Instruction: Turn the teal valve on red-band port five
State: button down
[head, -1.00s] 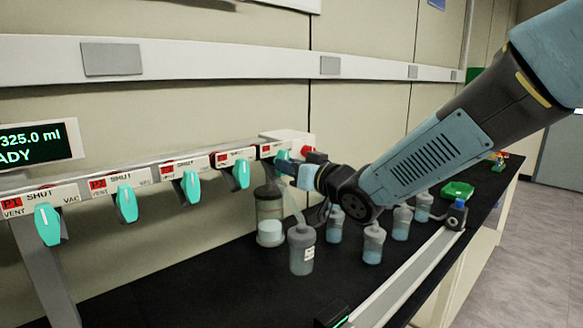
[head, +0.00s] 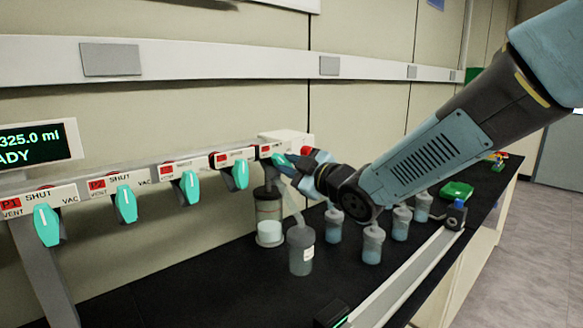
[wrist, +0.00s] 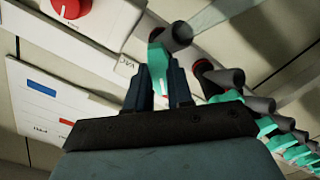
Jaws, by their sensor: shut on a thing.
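The fifth teal valve (head: 283,161) is the farthest handle on the manifold, at its right end. It lies tilted in the head view, unlike the upright handles nearer to me. My gripper (head: 297,165) is at this valve. In the wrist view the two dark fingers of my gripper (wrist: 161,88) are shut on the teal handle (wrist: 159,62), one on each side. The fingers hide part of the handle. The label of this port is too small to read in the head view.
Several other teal handles (head: 126,204) hang along the manifold to the left. A red knob (wrist: 68,7) is on the white box at the manifold's end. A clear jar (head: 269,215) and a grey-capped bottle (head: 301,250) stand below. A green tray (head: 457,191) lies farther right.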

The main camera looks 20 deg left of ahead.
jog(key=shift+s+a+n, duration=0.1)
jog(key=shift+n, duration=0.6)
jog(key=shift+s+a+n, duration=0.1)
jog(key=shift+n, duration=0.9)
jog(key=c, duration=1.3)
grip_release()
jog(key=o, duration=0.3)
jog(key=shift+w+d, duration=0.1)
jog(key=shift+d, duration=0.2)
jog(key=v, duration=1.3)
jog(key=shift+d, duration=0.2)
